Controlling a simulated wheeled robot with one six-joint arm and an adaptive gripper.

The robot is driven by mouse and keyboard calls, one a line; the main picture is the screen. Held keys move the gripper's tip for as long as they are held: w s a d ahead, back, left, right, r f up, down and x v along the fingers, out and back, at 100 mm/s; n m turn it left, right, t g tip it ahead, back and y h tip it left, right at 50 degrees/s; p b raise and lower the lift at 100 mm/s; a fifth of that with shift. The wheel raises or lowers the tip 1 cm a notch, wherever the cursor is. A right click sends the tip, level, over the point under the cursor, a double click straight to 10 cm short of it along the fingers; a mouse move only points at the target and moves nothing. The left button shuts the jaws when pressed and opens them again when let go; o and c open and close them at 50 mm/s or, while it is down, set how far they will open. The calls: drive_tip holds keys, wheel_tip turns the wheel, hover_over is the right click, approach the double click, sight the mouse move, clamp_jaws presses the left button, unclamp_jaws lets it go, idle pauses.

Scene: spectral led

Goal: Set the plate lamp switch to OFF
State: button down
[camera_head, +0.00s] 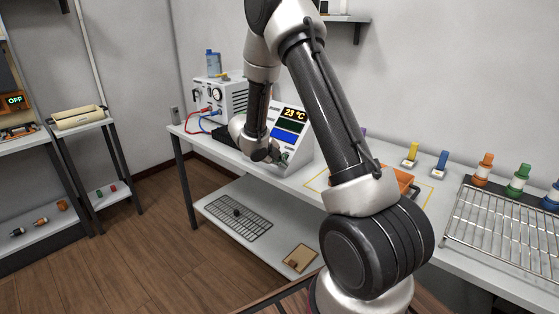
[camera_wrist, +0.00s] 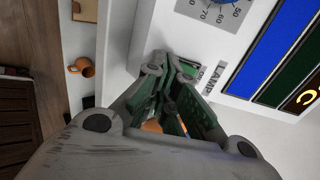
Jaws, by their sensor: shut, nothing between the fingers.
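The white instrument (camera_head: 297,150) stands on the bench with a sloped front, a "23 °C" display and a blue screen. In the wrist view its panel (camera_wrist: 225,45) fills the upper right, with a blue dial (camera_wrist: 208,8) at the top edge and a printed "LAMP" label (camera_wrist: 217,77). My gripper (camera_head: 264,156) is at the instrument's lower front. In the wrist view my gripper (camera_wrist: 172,62) is shut and empty, its tips close beside the labels. I cannot tell whether the tips touch the panel. The lamp switch is not clearly visible; the fingers may hide it.
A white box with red and blue leads (camera_head: 221,97) stands left of the instrument. An orange tray (camera_head: 403,180), coloured bottles (camera_head: 483,170) and a wire rack (camera_head: 500,220) are to the right. The lower shelf (camera_head: 265,250) holds a dark grid and a tan board.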

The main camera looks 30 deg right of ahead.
drive_tip(key=shift+s+d+f, duration=0.1)
drive_tip(key=shift+s+f, duration=0.1)
drive_tip(key=shift+d+r, duration=0.1)
drive_tip(key=shift+r, duration=0.6)
drive_tip(key=a+f+v, duration=0.2)
drive_tip(key=v, duration=1.1)
drive_tip(key=shift+s+a+r, duration=0.15)
drive_tip(key=shift+s+r, duration=0.05)
drive_tip(key=shift+s, duration=0.15)
